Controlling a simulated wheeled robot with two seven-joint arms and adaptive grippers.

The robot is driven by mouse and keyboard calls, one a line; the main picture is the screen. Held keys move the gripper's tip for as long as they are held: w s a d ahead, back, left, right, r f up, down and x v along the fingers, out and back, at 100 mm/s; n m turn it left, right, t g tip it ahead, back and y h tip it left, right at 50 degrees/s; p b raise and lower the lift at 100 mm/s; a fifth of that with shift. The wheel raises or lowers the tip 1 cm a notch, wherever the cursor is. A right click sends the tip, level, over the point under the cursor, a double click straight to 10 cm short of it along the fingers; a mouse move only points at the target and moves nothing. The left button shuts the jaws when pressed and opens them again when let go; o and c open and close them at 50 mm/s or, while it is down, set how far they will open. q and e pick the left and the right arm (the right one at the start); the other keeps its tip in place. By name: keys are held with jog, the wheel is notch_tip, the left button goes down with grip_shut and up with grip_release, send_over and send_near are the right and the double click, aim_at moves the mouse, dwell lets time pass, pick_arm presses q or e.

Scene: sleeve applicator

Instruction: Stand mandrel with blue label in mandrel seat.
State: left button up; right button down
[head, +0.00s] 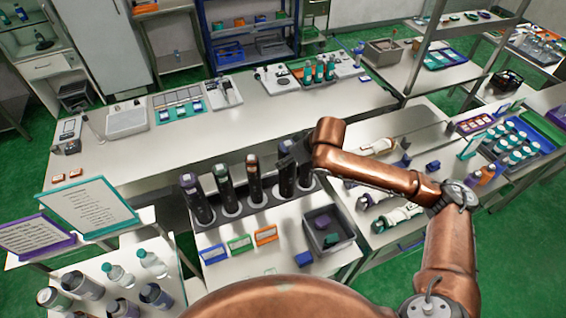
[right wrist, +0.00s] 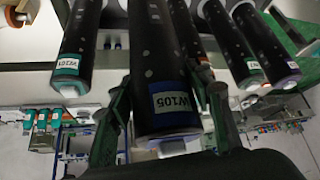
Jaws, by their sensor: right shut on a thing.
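The black mandrel with the blue label band (right wrist: 168,98), marked W105, is between the fingers of my right gripper (right wrist: 166,112), which is shut on it. In the head view my right gripper (head: 294,150) is at the top of a dark mandrel (head: 287,179) at the right part of the rack. Whether its lower end rests in the rack or is lifted I cannot tell. Other black mandrels (head: 197,203) stand upright in the grey rack with round seats (head: 231,209). In the wrist view a green-labelled mandrel (right wrist: 78,50) is beside the held one. My left gripper is not in view.
A grey bin (head: 337,243) with small blocks is in front of the rack. Colored label cards (head: 239,243) lie nearby.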

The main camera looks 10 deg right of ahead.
jog(key=w+f+p, duration=0.1)
jog(key=w+f, duration=0.7)
jog(key=f, duration=0.2)
jog(key=shift+w+a+f+p, duration=0.25)
jog(key=shift+a+f+p, duration=0.1)
jog(key=shift+f, duration=0.05)
jog(key=c, duration=1.4)
grip_release()
jog(key=shift+f, duration=0.15)
jog(key=shift+o, duration=2)
jog(key=shift+s, duration=0.1)
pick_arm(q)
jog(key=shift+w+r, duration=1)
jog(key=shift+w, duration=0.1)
